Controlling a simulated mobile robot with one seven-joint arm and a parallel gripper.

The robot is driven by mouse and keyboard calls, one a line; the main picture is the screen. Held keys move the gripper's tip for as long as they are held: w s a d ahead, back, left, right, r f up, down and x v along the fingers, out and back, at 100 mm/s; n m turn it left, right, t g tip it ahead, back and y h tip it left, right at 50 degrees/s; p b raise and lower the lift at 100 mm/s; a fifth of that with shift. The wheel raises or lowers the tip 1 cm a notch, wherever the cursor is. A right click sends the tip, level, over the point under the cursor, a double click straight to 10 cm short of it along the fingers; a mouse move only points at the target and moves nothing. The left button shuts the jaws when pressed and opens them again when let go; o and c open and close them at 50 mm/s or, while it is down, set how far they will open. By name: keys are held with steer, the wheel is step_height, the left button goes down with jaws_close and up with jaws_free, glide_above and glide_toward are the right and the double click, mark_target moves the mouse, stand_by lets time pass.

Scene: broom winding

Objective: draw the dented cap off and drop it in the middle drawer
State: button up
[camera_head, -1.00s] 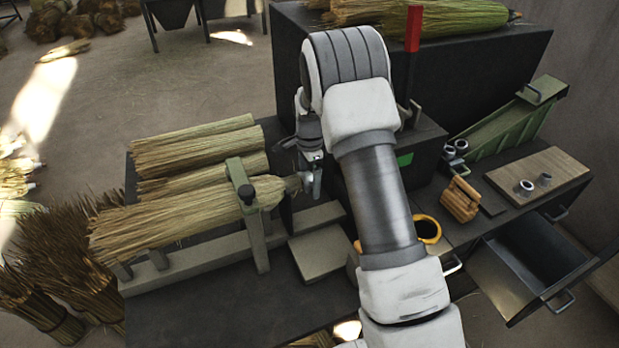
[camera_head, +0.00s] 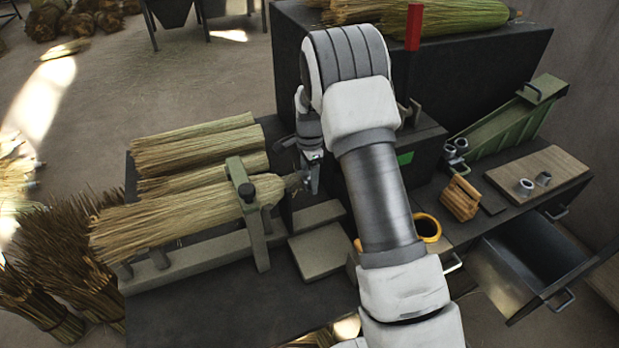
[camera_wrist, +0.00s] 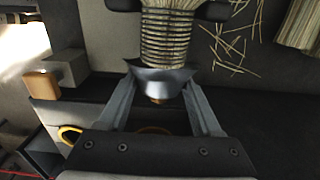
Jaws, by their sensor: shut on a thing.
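The dented cap (camera_wrist: 160,82) is a blue-grey metal piece with an uneven rim, at the wire-wound neck of the broom (camera_wrist: 166,35) in the wrist view. My gripper (camera_wrist: 160,92) is shut on it, one finger at each side. The cap meets the winding; how much it still covers is unclear. In the head view my gripper (camera_head: 311,180) is at the right end of the clamped broom (camera_head: 180,212), and the cap is mostly hidden there. An open, grey drawer (camera_head: 500,283) sticks out at the right; its inside looks empty. Which drawer of the stack it is cannot be told.
A green clamp post (camera_head: 245,190) stands over the broom near my gripper. An orange ring (camera_head: 428,228), an orange slatted block (camera_head: 460,199) and a board (camera_head: 540,172) with two metal rings are on the right bench. My arm spans the middle.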

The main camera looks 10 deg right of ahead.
steer(key=shift+d, duration=0.1)
steer(key=shift+w+d, duration=0.25)
steer(key=shift+d, duration=0.95)
steer(key=shift+w+d, duration=0.25)
steer(key=shift+d, duration=0.95)
steer(key=shift+r, duration=0.1)
steer(key=s+r+p, duration=0.5)
steer(key=r, duration=0.5)
steer(key=shift+d, duration=0.45)
steer(key=shift+f, duration=0.1)
